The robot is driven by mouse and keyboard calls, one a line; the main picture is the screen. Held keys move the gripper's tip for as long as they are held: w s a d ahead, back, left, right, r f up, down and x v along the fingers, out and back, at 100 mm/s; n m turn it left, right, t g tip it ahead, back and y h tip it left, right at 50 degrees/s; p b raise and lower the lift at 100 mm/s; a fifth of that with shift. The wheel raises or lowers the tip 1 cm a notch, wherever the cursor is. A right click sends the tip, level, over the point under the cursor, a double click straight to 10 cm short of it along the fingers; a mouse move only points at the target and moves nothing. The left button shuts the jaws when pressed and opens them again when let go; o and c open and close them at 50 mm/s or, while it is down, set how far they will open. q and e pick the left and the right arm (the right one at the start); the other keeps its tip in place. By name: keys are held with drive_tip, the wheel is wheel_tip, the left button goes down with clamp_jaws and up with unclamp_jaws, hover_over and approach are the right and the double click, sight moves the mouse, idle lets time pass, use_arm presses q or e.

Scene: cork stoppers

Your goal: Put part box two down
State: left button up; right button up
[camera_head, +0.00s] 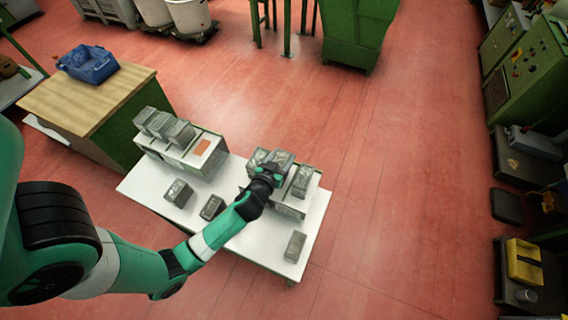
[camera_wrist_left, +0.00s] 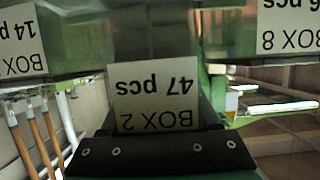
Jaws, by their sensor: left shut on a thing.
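My left gripper (camera_head: 268,174) is shut on part box two, a grey see-through box (camera_head: 281,159) at the right-hand raised stand (camera_head: 291,209) on the white table. In the left wrist view its label (camera_wrist_left: 153,98) shows upside down and reads BOX 2, 47 pcs. One neighbouring box, labelled BOX 8 (camera_wrist_left: 289,27), is on the right there; another label (camera_wrist_left: 21,42), cut off, is on the left. In the head view a similar box (camera_head: 302,181) stands close to the right of the gripper. The underside of box two is hidden, so I cannot tell whether it touches the stand.
The white table (camera_head: 228,233) also carries loose boxes (camera_head: 178,193), (camera_head: 212,207) and (camera_head: 295,246). The left stand (camera_head: 201,148) holds several boxes and has an orange patch. A wooden-topped bench (camera_head: 95,108) with a blue bin (camera_head: 88,64) is behind left.

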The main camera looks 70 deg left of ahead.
use_arm(q)
drive_tip(key=f, duration=0.1)
drive_tip(key=f+b, duration=0.1)
drive_tip(key=f, duration=0.1)
drive_tip(key=shift+w, duration=0.3)
drive_tip(key=shift+f, duration=0.3)
drive_tip(key=shift+f, duration=0.15)
drive_tip(key=o, duration=1.4)
drive_tip(key=shift+s, duration=0.1)
drive_tip(key=shift+o, duration=0.2)
